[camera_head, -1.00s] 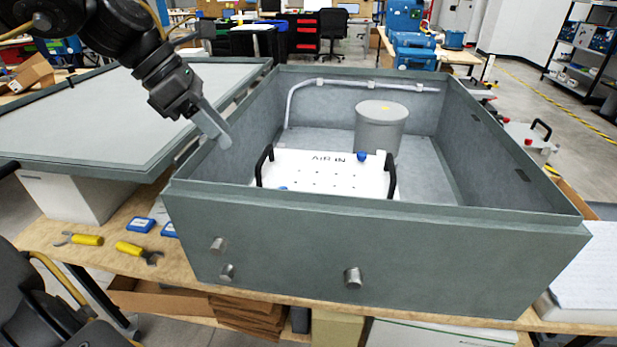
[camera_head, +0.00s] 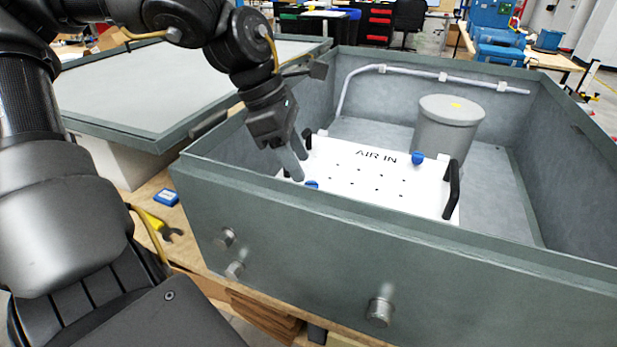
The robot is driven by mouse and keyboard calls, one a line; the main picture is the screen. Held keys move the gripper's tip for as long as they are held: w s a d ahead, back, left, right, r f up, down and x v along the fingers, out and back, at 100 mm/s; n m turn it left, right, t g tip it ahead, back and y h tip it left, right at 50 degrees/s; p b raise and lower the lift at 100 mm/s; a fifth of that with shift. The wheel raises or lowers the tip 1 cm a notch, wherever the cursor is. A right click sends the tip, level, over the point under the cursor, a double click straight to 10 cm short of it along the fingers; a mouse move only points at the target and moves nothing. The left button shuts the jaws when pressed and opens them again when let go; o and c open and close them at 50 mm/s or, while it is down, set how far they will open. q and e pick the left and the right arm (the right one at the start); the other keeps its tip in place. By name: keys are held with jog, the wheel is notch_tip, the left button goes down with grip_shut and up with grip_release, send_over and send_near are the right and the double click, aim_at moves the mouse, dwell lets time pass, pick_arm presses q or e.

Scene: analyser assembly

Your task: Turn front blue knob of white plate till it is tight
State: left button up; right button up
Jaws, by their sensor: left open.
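The white plate (camera_head: 345,170) marked "AIR IN" lies inside the grey-green box, with a black handle at each side. The front blue knob (camera_head: 312,185) shows at the plate's near left, partly hidden by the box's front wall. A second blue knob (camera_head: 417,158) sits at the plate's far right. My left gripper (camera_head: 297,176) points down into the box, fingers open, its tips just left of the front knob. I cannot tell whether they touch it or the plate. My right gripper is out of view.
The box's front wall (camera_head: 400,240) stands between the plate and me, with metal fittings on its outside. A grey cylinder (camera_head: 448,125) stands behind the plate. A pipe (camera_head: 430,76) runs along the back wall. The box floor at right is clear.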

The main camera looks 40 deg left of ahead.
aim_at(311, 184)
pick_arm(q)
jog(key=x, duration=0.5)
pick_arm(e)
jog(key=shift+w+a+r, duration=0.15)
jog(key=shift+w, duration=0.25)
pick_arm(q)
jog(key=shift+r, duration=0.1)
jog(key=c, duration=0.9)
grip_shut()
jog(key=m+g+b, duration=0.1)
jog(key=m+b, duration=0.1)
jog(key=m, duration=0.1)
jog(key=shift+w+a, duration=0.1)
jog(key=shift+m+h, duration=0.3)
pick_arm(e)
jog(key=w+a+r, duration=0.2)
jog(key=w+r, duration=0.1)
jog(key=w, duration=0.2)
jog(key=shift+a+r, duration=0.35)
pick_arm(q)
jog(key=o, duration=0.9)
grip_release()
